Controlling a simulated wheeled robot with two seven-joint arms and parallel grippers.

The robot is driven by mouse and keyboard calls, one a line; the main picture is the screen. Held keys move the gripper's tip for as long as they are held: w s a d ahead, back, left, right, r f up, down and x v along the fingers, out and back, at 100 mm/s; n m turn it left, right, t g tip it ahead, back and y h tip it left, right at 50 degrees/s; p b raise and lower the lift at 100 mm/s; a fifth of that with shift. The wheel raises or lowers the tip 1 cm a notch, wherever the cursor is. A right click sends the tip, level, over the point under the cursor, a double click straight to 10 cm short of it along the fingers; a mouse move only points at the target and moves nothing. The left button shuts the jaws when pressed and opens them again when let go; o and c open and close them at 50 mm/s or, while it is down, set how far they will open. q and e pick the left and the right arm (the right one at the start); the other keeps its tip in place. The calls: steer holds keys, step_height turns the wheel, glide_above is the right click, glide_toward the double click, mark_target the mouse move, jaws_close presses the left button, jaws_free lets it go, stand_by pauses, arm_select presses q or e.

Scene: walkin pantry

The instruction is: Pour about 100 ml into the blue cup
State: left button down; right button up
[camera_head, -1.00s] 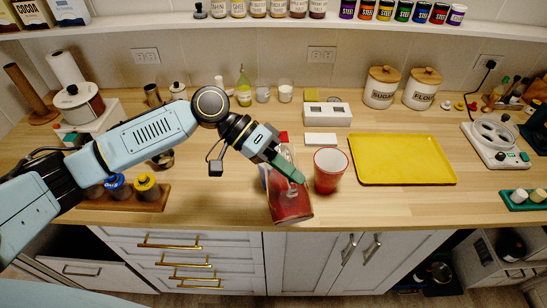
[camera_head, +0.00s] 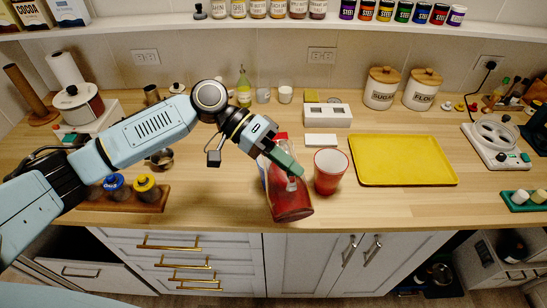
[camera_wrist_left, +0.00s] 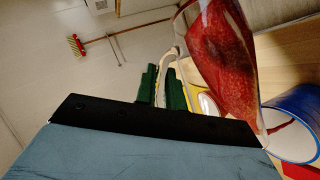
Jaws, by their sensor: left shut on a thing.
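My left gripper (camera_head: 293,168) is shut on the handle of a clear jug (camera_head: 291,202) that holds red liquid. The jug is tilted; it fills the upper right of the left wrist view (camera_wrist_left: 222,50). In that view the blue cup (camera_wrist_left: 297,112) is beside the jug's lower end, with a thin red streak against its pale inside. I cannot tell whether the streak is falling liquid. In the head view only a sliver of blue (camera_head: 262,170) shows at the jug's left; the rest is hidden. My right gripper is not in view.
A red cup (camera_head: 329,174) stands close to the jug's right. A yellow tray (camera_head: 403,160) lies further right. A white box (camera_head: 328,115) and a small white block (camera_head: 320,140) are behind. A wooden rack (camera_head: 148,199) is at left. The front counter right of the jug is clear.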

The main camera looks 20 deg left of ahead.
mark_target(290, 193)
arm_select(q)
steer(key=shift+w+a+r+g, duration=0.25)
steer(key=shift+w+r+g, duration=0.05)
steer(key=shift+w+r, duration=0.25)
stand_by(1.4)
steer(key=shift+m+t+y, duration=0.4)
steer(key=shift+t+y, duration=0.1)
steer(key=shift+t, duration=0.2)
steer(key=s+f, duration=0.1)
steer(key=s+d+f, duration=0.1)
steer(key=s+p, duration=0.1)
steer(key=shift+s+d+f, duration=0.15)
steer(key=shift+d+f, duration=0.2)
steer(key=shift+f, duration=0.05)
steer(key=shift+s+d+f+m+t+y+p, duration=0.15)
steer(key=shift+f+t+p, duration=0.1)
steer(key=shift+f, duration=0.2)
steer(key=shift+s+d+f+m+t+y+p, duration=0.1)
steer(key=shift+s+f+t+y, duration=0.1)
steer(key=shift+f, duration=0.3)
steer(key=shift+s+d+f+m+t+y+p, duration=0.15)
steer(key=shift+f+t+p, duration=0.1)
steer(key=shift+f, duration=0.2)
steer(key=shift+a, duration=0.1)
